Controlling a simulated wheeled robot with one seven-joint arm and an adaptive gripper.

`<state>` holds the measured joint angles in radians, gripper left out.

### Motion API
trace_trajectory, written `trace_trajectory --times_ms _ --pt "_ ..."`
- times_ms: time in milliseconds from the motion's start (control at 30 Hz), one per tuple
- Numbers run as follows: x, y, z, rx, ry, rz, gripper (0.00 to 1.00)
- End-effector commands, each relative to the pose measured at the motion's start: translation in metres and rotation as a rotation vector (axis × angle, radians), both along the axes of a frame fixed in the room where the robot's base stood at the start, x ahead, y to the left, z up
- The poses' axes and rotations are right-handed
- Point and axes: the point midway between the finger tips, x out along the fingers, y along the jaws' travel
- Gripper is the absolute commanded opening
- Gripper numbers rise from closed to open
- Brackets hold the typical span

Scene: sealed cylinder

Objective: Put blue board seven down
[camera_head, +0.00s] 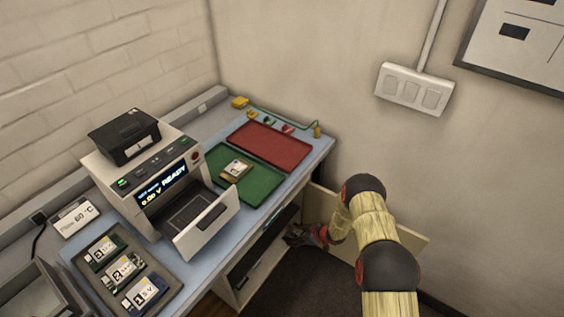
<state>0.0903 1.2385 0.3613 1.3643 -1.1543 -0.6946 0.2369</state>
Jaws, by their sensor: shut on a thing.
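My gripper (298,238) is low at the front of the bench, by the opening of the cabinet under it. It is small and dark in this view, and it looks shut. What is between its fingers cannot be made out. I cannot pick out blue board seven in this view. A small board with a pale label (236,169) lies on the green tray (262,187); its number is not readable. Several boards with white labels, such as the one marked 1 (141,295), sit in a dark tray (170,262) at the front left.
A white tester (150,170) reading READY has its front drawer (207,228) open. A red tray (270,144) at the back is empty. Small coloured items and a cable lie behind it. An open cabinet door (412,241) stands beside my arm. Blue bench top shows between the trays.

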Motion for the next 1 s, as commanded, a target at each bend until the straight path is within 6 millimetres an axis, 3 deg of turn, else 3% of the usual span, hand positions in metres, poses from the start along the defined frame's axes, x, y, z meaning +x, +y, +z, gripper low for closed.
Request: trace_trajectory --times_ms 267,500,567,1000 --pt "0.003 -0.006 -0.001 0.002 -0.002 -0.023 0.24" --pt "-0.034 -0.023 -0.012 0.0 0.0 -0.177 0.24" --pt "-0.043 -0.031 -0.003 0.0 -0.003 -0.239 0.24" --pt "-0.093 -0.075 0.105 -0.001 -0.01 -0.593 0.24"
